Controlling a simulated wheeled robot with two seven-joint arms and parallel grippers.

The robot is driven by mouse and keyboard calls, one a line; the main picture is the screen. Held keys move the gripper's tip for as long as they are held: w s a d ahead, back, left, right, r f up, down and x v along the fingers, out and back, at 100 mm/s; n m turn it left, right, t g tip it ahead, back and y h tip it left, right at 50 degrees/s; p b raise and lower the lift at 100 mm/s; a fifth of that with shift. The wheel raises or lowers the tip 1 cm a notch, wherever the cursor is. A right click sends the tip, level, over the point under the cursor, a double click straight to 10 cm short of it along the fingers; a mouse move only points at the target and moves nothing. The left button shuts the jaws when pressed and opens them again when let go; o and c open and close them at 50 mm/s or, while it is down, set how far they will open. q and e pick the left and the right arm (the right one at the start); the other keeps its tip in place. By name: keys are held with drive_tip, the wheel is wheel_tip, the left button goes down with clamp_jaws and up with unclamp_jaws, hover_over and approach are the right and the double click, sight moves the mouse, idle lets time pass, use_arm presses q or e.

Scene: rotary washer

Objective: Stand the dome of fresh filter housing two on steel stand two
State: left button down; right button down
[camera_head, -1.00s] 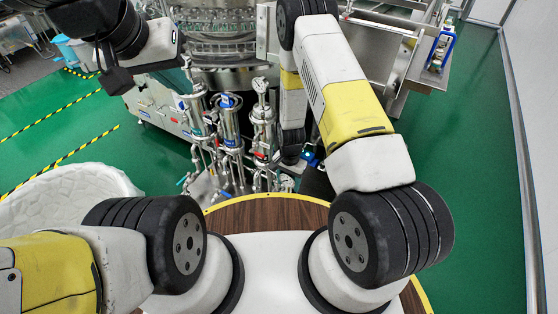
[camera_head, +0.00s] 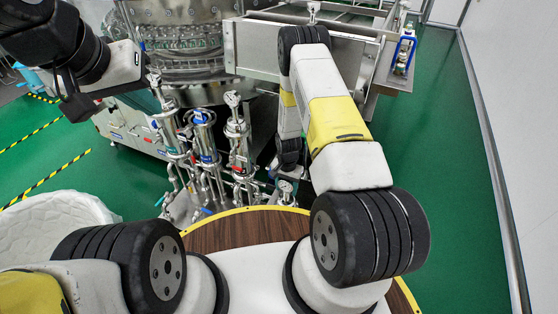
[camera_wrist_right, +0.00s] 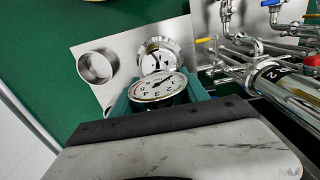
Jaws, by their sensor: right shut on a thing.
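My right gripper (camera_wrist_right: 160,100) has teal fingers on both sides of a round white-faced gauge (camera_wrist_right: 158,87) in the right wrist view. It is shut on the gauge-topped dome, whose body is mostly hidden below the gauge. The gauge also shows small in the head view (camera_head: 286,187), below my right forearm. Just beyond it, in the wrist view, are an open steel ring-like cup (camera_wrist_right: 97,66) and a round shiny steel piece (camera_wrist_right: 160,55) on a steel plate. I cannot tell which stand is number two. My left gripper (camera_head: 143,62) is at the upper left; its fingers are barely visible.
Several upright steel housings (camera_head: 237,135) with pipes and valves stand left of my right forearm. A steel pipe labelled 2 (camera_wrist_right: 270,75) lies right of the gauge in the wrist view. A steel machine (camera_head: 180,50) stands behind. Green floor is clear at the right.

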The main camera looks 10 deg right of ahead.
drive_tip(key=shift+f, duration=0.3)
drive_tip(key=c, duration=0.6)
unclamp_jaws()
wheel_tip(320, 180, up, 11)
drive_tip(key=shift+r, duration=0.65)
